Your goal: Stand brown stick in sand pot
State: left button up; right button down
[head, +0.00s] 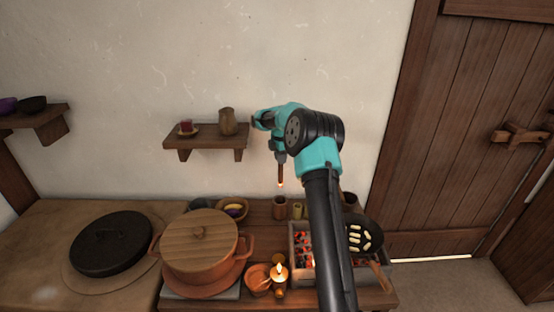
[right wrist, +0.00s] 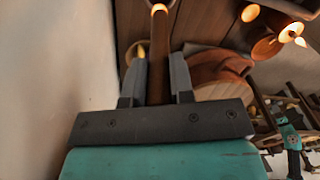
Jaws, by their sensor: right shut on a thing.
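My right gripper (head: 279,157) is shut on the brown stick (head: 281,173), which hangs nearly upright with its glowing tip down. In the right wrist view the stick (right wrist: 158,62) sits between the two grey fingers (right wrist: 157,80). I cannot see sand inside. My left gripper is not in view.
A tray of glowing coals (head: 302,244), a lit candle (head: 279,273) and a lidded pot (head: 199,248) are nearer.

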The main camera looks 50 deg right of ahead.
aim_at(280, 186)
jog(key=shift+f, duration=0.1)
jog(key=shift+f, duration=6.95)
jog(key=c, duration=0.9)
grip_release()
notch_tip(280, 186, up, 18)
jog(key=shift+f, duration=0.25)
